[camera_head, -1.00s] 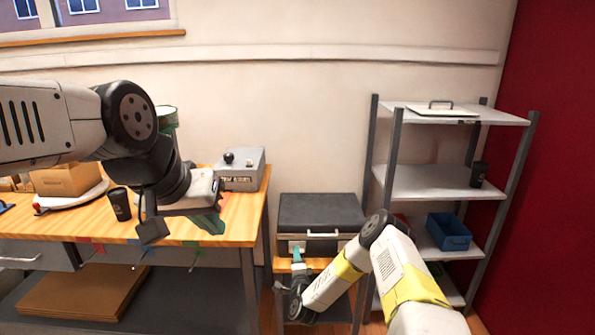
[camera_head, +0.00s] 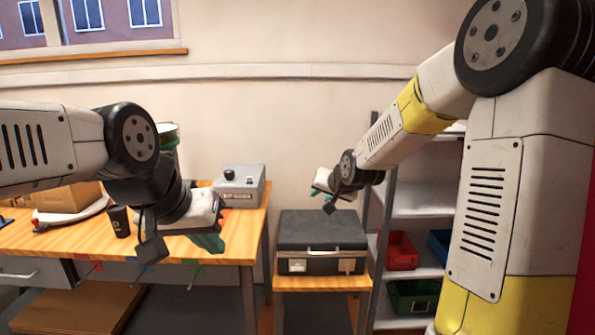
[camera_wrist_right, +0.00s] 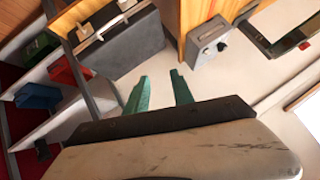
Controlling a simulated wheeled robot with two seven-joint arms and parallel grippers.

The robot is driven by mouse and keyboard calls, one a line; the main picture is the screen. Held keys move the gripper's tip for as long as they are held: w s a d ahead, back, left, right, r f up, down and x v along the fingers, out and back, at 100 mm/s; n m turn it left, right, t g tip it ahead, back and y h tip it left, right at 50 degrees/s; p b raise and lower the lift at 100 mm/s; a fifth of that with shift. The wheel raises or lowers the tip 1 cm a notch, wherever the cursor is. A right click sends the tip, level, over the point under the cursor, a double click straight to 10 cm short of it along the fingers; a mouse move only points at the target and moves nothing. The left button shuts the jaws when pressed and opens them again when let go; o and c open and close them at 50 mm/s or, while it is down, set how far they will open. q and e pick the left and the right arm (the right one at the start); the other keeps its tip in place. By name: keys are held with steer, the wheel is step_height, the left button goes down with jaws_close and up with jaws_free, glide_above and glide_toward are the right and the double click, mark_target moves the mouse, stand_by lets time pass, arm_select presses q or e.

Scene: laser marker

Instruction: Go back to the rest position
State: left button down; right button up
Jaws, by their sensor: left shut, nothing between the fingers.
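My left gripper (camera_head: 207,240) hangs over the front edge of the wooden workbench, its green fingers pointing down. It is shut and empty. My right gripper (camera_head: 321,185) is raised in front of the wall, above the dark case. In the right wrist view its two green fingers (camera_wrist_right: 160,80) stand apart with nothing between them. My right arm reaches in from the upper right and hides much of the shelf.
The closed dark case (camera_head: 322,230) sits on a small wooden stand. A grey box with a knob (camera_head: 239,187) and a black cup (camera_head: 119,221) stand on the workbench (camera_head: 240,230). The shelf holds a red bin (camera_head: 402,252), a green bin (camera_head: 415,296) and a blue bin (camera_head: 440,245).

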steer(key=s+d+r+n+g, duration=0.1)
steer(key=s+d+r+g, duration=0.1)
steer(key=s, duration=1.4)
steer(key=s+d+r+n+g+h, duration=0.1)
steer(key=s+d+r, duration=0.3)
steer(key=s, duration=1.2)
steer(key=shift+s+d+r+n+g, duration=0.15)
steer(key=shift+d+n+g, duration=0.25)
steer(key=shift+d, duration=0.15)
